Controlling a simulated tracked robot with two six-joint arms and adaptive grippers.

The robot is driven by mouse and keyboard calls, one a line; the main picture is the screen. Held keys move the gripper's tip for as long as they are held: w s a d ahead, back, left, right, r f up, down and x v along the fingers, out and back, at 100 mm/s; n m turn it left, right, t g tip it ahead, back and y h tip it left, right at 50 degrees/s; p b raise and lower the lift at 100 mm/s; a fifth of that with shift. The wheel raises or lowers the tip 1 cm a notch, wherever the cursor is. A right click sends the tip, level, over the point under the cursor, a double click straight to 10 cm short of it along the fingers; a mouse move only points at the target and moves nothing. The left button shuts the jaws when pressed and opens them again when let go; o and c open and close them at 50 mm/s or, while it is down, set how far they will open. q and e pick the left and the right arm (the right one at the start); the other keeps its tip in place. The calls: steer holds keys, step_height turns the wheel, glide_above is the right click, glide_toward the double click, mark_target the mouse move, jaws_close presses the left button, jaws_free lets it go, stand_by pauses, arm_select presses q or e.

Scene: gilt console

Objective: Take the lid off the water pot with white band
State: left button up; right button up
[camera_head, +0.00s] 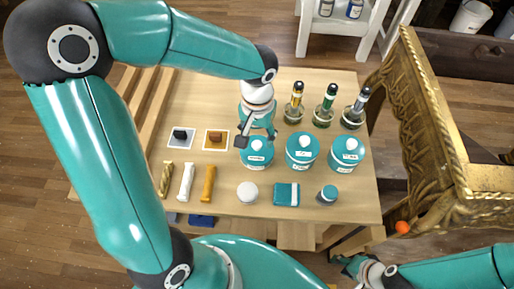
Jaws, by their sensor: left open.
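Three teal lidded pots with pale labels stand in a row on the light wooden table: a left pot (257,153), a middle pot (302,152) and a right pot (346,154). Each lid has a white knob. The labels are too small to read, so I cannot tell which is the water pot with white band.
A white round jar (247,192), teal box (286,194) and small jar (327,195) are in front. Several tubes lie left. A gilt console (440,120) stands right.

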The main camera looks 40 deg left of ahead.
mark_target(256, 145)
arm_select(q)
step_height(256, 145, down, 5)
steer(key=shift+a+r+b, duration=0.1)
steer(key=shift+b, duration=0.25)
steer(key=shift+s, duration=0.1)
jaws_close()
